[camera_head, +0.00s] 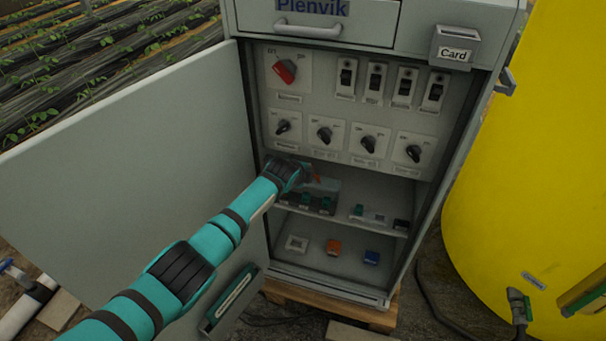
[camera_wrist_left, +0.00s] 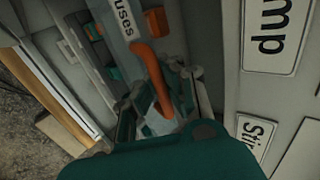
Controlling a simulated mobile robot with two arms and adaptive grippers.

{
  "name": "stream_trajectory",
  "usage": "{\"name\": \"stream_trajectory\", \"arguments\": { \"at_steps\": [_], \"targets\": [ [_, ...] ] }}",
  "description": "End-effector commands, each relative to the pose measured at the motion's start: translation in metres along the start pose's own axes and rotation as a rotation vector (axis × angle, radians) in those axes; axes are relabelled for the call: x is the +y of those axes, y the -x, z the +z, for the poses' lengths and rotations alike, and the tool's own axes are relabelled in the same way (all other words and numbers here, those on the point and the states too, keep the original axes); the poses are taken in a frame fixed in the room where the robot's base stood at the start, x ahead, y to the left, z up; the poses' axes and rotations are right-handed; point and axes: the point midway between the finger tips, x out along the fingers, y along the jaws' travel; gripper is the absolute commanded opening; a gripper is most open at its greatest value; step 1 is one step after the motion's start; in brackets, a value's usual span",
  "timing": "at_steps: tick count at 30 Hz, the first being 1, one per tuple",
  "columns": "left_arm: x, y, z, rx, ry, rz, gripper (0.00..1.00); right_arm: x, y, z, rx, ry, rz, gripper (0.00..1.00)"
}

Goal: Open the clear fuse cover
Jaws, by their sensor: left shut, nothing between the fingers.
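The clear fuse cover (camera_head: 326,184) is a see-through panel on the left of the cabinet's upper shelf, in front of several green-topped fuses (camera_head: 304,202). In the left wrist view its edge carries a "Fuses" label (camera_wrist_left: 125,18) and an orange tab (camera_wrist_left: 150,72). My left gripper (camera_head: 308,176) reaches into the cabinet at the cover's upper left. The cover's exact angle is unclear. My right gripper is out of view.
The cabinet door (camera_head: 120,150) stands open on the left. A panel of switches and knobs (camera_head: 347,134) sits above the shelf. Loose parts, including an orange block (camera_head: 333,247), lie on the lower shelf (camera_head: 310,262). A yellow tank (camera_head: 530,150) stands on the right.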

Motion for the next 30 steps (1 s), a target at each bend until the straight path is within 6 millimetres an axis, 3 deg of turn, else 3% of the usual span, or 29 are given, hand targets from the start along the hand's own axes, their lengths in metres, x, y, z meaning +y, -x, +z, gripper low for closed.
{"name": "stream_trajectory", "arguments": {
  "at_steps": [7, 12, 23, 30],
  "targets": [
    [-0.004, 0.001, 0.0, 0.001, 0.001, -0.007, 0.0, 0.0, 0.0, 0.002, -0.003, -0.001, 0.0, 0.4],
    [-0.003, 0.001, 0.0, 0.001, 0.0, -0.005, 0.21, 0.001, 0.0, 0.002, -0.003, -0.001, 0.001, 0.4],
    [0.0, 0.003, 0.0, 0.001, 0.0, -0.001, 0.21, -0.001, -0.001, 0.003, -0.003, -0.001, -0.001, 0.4],
    [0.0, 0.022, 0.001, 0.001, 0.0, -0.003, 0.21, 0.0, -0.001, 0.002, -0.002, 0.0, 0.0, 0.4]
  ]
}}
